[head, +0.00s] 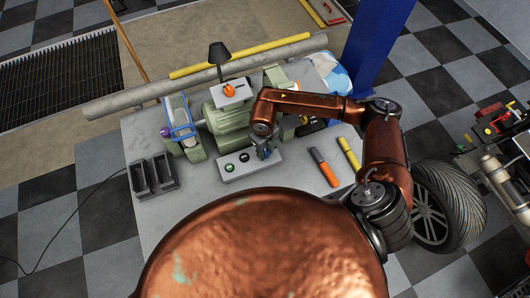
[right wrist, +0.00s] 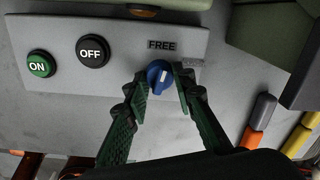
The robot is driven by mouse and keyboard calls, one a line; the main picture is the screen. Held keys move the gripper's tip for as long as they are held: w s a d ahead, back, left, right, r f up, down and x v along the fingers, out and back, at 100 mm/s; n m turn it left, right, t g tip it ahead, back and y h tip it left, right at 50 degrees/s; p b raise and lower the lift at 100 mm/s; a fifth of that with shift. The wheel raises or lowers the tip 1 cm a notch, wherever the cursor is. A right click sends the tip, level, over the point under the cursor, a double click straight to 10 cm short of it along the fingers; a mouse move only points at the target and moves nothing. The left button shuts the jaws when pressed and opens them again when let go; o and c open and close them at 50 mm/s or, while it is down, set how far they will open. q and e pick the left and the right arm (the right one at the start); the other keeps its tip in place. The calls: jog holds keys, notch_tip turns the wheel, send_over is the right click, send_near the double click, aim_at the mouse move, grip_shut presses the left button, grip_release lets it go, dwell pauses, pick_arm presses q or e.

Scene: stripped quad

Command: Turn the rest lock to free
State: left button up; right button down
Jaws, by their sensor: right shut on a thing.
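The rest lock is a blue round knob (right wrist: 159,73) with a white pointer mark on a grey control panel (right wrist: 235,72). A FREE label (right wrist: 162,44) is printed above it. The white mark points roughly up, tilted slightly right. My right gripper (right wrist: 163,86) has one finger on each side of the knob and is shut on it. In the head view my right gripper (head: 265,152) reaches down to the right end of the panel (head: 250,173). My left gripper is not in view.
Left of the knob are a black OFF button (right wrist: 92,51) and a green ON button (right wrist: 41,64). A bench grinder (head: 227,118) stands behind the panel. A dark open holder (head: 153,178) stands left.

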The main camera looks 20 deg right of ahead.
aim_at(265, 153)
jog(key=shift+n+b, duration=0.75)
jog(key=shift+n, duration=0.45)
jog(key=c, duration=1.6)
grip_release()
jog(key=r, duration=1.2)
jog(key=shift+s+a, duration=0.15)
jog(key=shift+a, duration=0.05)
